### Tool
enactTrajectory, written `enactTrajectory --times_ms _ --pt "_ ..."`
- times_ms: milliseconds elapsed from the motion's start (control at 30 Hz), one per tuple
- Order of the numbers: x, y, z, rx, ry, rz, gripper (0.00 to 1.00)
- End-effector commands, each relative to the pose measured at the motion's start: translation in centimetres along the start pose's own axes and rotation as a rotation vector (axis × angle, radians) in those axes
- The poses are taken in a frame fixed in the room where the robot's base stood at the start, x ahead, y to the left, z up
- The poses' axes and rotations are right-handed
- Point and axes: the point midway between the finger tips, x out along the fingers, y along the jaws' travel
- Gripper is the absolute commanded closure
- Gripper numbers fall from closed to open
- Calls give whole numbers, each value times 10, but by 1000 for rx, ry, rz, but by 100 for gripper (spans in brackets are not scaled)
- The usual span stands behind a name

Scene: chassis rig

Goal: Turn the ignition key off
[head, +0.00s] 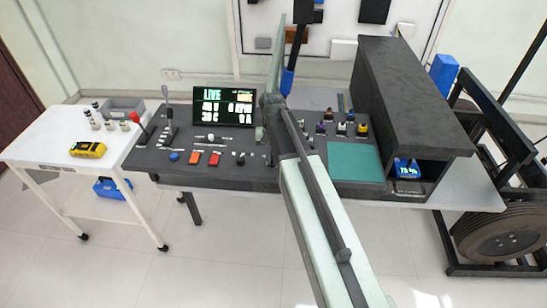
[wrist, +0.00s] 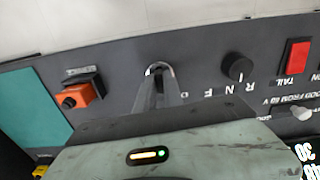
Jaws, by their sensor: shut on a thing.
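In the wrist view my gripper (wrist: 160,88) reaches to the dark panel, its two grey fingers close together at a round metal ring, the ignition lock (wrist: 153,66). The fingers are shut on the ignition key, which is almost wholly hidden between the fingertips. Its turn angle cannot be told. In the head view my arm crosses the console and hides the key and the fingertips. The console display (head: 224,107) is lit and reads LIVE with several green and white figures.
In the wrist view a black knob (wrist: 238,67) stands right of the lock, then a red TAIL switch (wrist: 297,57). An orange switch (wrist: 82,94) is to the left. In the head view a white cart (head: 60,135) and a black housing (head: 410,90) flank the controls.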

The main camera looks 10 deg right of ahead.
Motion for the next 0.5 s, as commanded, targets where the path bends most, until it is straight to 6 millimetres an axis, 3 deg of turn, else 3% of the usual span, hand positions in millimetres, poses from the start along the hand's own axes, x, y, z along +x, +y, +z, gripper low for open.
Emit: enactTrajectory --times_ms 500 --pt "0 2 3 -370 -8 0 100"
